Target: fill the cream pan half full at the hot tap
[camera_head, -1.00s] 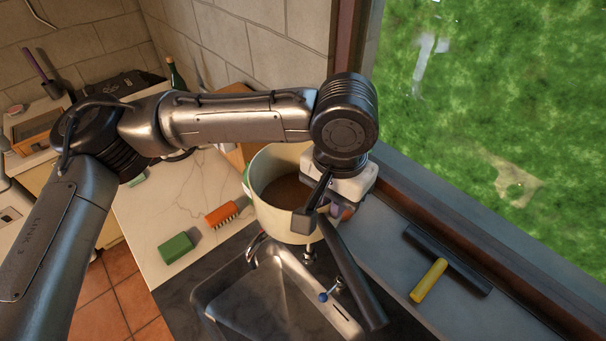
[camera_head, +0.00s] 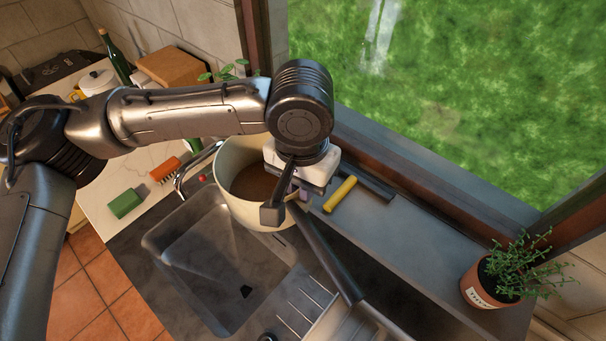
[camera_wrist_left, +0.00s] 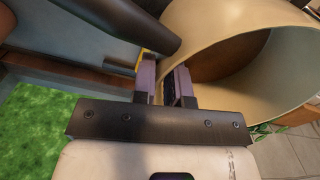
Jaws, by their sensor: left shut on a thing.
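The cream pan (camera_head: 229,190) with a long dark handle (camera_head: 325,258) is in my left gripper (camera_head: 287,192), above the back edge of the sink (camera_head: 205,262). It looks roughly upright. Its inside is brown; whether that is liquid or bare bottom I cannot tell. In the left wrist view the fingers (camera_wrist_left: 169,84) are shut on the pan (camera_wrist_left: 210,32) near where the handle (camera_wrist_left: 118,28) joins. A chrome tap spout (camera_head: 180,183) stands left of the pan, with a red knob (camera_head: 203,178) close by. No running water shows. The pan hides the rest of the taps. My right gripper is out of view.
A green sponge (camera_head: 125,203) and an orange brush (camera_head: 165,169) lie left of the sink. A yellow-handled squeegee (camera_head: 341,194) lies on the sill, behind the pan. A potted plant (camera_head: 487,281) stands at the right. The sink basin looks empty apart from a small dark item.

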